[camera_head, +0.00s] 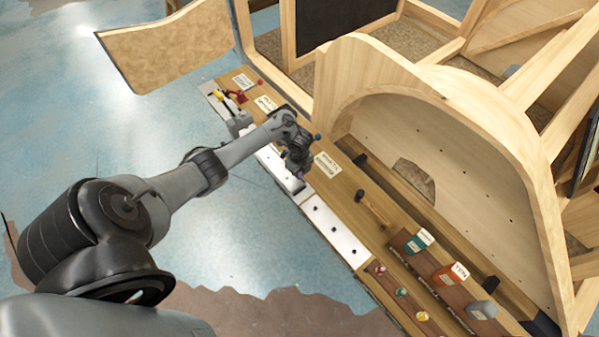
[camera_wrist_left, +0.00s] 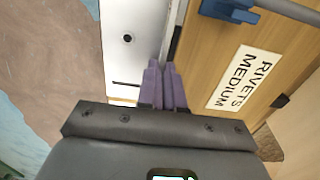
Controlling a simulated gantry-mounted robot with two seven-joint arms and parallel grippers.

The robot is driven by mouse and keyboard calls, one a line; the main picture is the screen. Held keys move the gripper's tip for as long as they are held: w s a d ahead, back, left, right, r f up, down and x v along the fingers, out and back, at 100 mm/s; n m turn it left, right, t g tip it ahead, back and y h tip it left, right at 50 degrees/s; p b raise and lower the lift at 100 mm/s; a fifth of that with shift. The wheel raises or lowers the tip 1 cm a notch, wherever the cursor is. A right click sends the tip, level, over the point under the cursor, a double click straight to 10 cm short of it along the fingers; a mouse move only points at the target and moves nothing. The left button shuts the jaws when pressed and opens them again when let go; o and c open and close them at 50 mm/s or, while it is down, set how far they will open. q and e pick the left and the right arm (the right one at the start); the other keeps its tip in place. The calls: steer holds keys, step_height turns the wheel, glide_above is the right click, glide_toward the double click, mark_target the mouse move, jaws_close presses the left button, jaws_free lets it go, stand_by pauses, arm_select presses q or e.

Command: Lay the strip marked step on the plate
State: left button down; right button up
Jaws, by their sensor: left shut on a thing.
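My left gripper (camera_head: 297,170) is low over the front edge of the long wooden bench, beside the white plates. In the left wrist view, its purple-grey fingers (camera_wrist_left: 163,87) are close together on a thin pale strip (camera_wrist_left: 171,38), seen nearly edge-on. No "step" mark can be read on it. A white plate (camera_wrist_left: 128,62) with a dark hole and a dark slit lies just left of the fingers. In the head view, white plates with dark holes (camera_head: 335,232) line the bench front; the arm partly hides those near the gripper. My right gripper is not in view.
A "RIVETS MEDIUM" label (camera_wrist_left: 238,77) and a blue part (camera_wrist_left: 229,11) are right of the fingers. A tall arched wooden frame (camera_head: 400,85) stands behind the bench. A rack (camera_head: 440,280) with coloured blocks and knobs is at right. Blue floor is clear in front.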

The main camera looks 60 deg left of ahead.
arm_select(q)
steer(key=shift+f, duration=0.4)
stand_by(0.4)
steer(key=c, duration=1.2)
jaws_free()
step_height(320, 180, up, 11)
steer(key=p, duration=0.4)
steer(key=shift+p, duration=0.3)
steer(key=shift+f, duration=0.1)
